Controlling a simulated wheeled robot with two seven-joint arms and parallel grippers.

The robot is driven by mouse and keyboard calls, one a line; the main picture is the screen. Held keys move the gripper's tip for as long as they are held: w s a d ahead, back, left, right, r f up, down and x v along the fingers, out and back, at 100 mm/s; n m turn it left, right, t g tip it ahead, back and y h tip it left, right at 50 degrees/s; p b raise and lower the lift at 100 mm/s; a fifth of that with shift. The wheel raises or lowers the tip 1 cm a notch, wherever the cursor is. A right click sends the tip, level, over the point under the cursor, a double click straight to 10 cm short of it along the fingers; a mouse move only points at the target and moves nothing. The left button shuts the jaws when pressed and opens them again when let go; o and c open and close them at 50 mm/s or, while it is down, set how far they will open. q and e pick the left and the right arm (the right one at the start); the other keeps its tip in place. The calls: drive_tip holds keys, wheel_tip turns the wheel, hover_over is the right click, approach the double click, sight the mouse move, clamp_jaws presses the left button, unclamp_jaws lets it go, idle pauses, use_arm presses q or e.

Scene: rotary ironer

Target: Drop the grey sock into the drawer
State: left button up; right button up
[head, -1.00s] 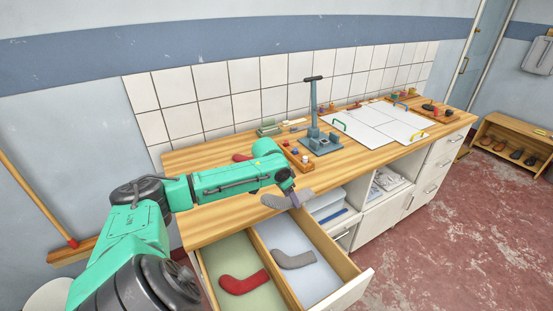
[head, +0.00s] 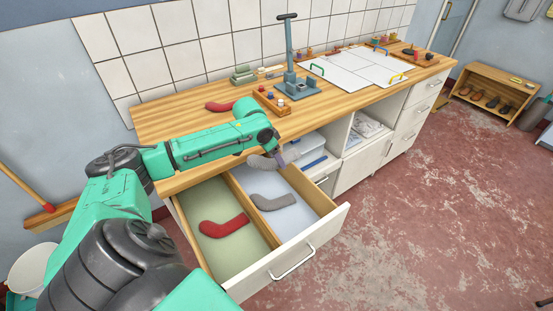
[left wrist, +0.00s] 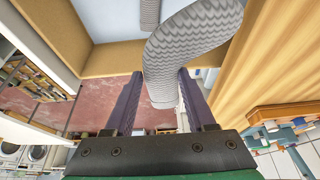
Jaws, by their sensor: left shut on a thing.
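My left gripper (head: 284,157) is shut on a grey sock (head: 262,162) and holds it in the air near the worktop's front edge, above the back of the open drawer (head: 290,262). In the left wrist view the patterned grey sock (left wrist: 192,45) hangs between the two fingers (left wrist: 160,100). The drawer has two compartments. A red sock (head: 224,228) lies in the left, green-lined one. Another grey sock (head: 272,202) lies in the right, pale blue-lined one; its end also shows in the left wrist view (left wrist: 150,14). My right gripper is not in view.
The wooden worktop (head: 180,125) carries another red sock (head: 220,106), a blue-grey press stand (head: 290,75), a small wooden tray and white boards (head: 360,65). Open shelves (head: 345,150) stand right of the drawer. Red floor in front is clear.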

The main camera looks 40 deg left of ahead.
use_arm(q)
drive_tip(key=shift+a+r, duration=0.1)
drive_tip(key=o, duration=1.2)
drive_tip(key=shift+o, duration=1)
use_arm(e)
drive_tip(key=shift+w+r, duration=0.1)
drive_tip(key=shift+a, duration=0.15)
use_arm(q)
drive_tip(key=shift+s+r, duration=0.1)
drive_tip(key=shift+r, duration=0.15)
drive_tip(key=b+v, duration=0.2)
drive_tip(key=v, duration=1.2)
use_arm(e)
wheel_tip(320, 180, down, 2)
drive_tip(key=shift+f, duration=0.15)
use_arm(q)
drive_tip(key=shift+s, duration=0.1)
